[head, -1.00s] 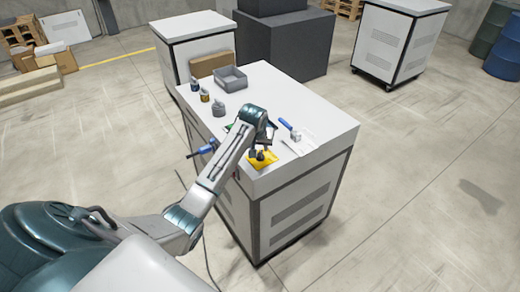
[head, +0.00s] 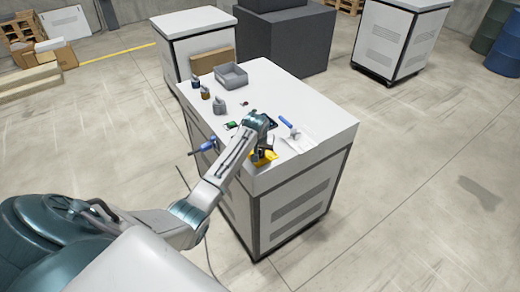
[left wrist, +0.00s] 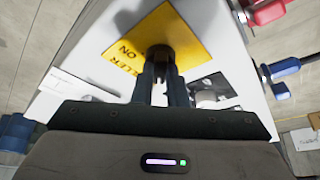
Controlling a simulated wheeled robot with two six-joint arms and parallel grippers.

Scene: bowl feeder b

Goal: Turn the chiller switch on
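The chiller switch is a dark round knob (left wrist: 160,52) on a yellow plate (left wrist: 205,42). The lettering "ON" shows on the plate's left part in the left wrist view; the other word is partly cut off. In the head view the yellow plate (head: 270,156) is at the cabinet's near corner, partly hidden by my left arm. My left gripper (left wrist: 161,72) has its two dark fingers close together at the knob, one on each side, and seems shut on it. The knob's pointing direction is hidden. My right gripper is not in view.
The white cabinet top (head: 320,110) carries a grey bin (head: 231,77), small bottles at the left edge, a grey padlock-like item (head: 219,105) and a blue-handled tool (head: 287,122). A blue handle (head: 203,146) juts from the left side. The back right of the top is clear.

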